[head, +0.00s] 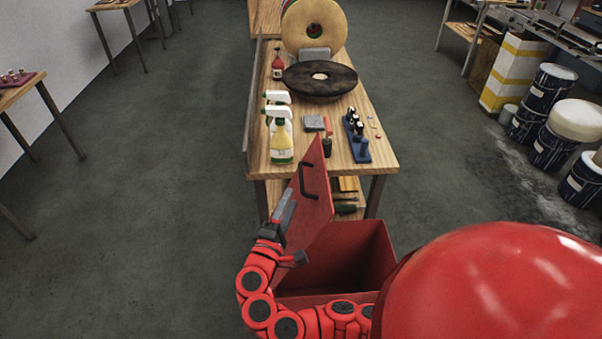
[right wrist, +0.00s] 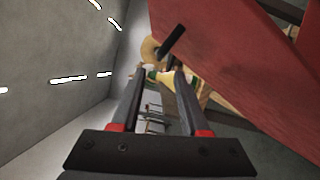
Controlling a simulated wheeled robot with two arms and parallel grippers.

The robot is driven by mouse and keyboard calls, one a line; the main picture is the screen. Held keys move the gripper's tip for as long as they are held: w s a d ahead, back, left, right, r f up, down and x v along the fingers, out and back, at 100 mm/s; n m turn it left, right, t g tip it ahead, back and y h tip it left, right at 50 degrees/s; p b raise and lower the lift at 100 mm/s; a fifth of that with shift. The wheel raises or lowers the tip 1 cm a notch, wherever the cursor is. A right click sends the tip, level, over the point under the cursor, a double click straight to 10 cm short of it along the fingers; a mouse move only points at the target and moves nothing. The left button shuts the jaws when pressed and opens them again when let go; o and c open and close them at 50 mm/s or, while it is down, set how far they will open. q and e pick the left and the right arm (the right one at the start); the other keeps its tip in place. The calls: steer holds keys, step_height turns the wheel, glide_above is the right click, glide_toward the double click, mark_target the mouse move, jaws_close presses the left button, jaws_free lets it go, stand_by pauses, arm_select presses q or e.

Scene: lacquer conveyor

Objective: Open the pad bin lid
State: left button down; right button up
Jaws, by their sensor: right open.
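The red pad bin (head: 345,262) stands in front of the workbench, its dark inside partly visible. Its red lid (head: 310,205) is raised and steeply tilted above the bin's left part. The lid's black bar handle (head: 307,181) shows near its upper end. My right gripper (head: 287,203) is beside the lid's left edge, below the handle. In the right wrist view its two fingers (right wrist: 161,73) are apart with nothing between them. There the lid (right wrist: 240,70) fills the right, and the handle (right wrist: 172,41) is beyond the fingertips. My left gripper does not show.
The wooden workbench (head: 374,130) beyond the bin holds spray bottles (head: 281,141), a black disc (head: 320,80), a blue rack (head: 356,140) and a large tan wheel (head: 313,25). Paint drums (head: 541,90) stand at the right. The floor left of the bin is clear.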

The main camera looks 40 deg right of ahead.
mark_target(301, 174)
steer(key=p+x, duration=0.2)
steer(key=x, duration=0.6)
steer(key=shift+w+d+r+p, duration=0.1)
steer(key=shift+d+r+p, duration=0.1)
steer(key=shift+p, duration=0.15)
steer(key=shift+w+d+f, duration=0.1)
steer(key=shift+w+d, duration=0.25)
steer(key=shift+d, duration=0.1)
jaws_close()
stand_by(0.5)
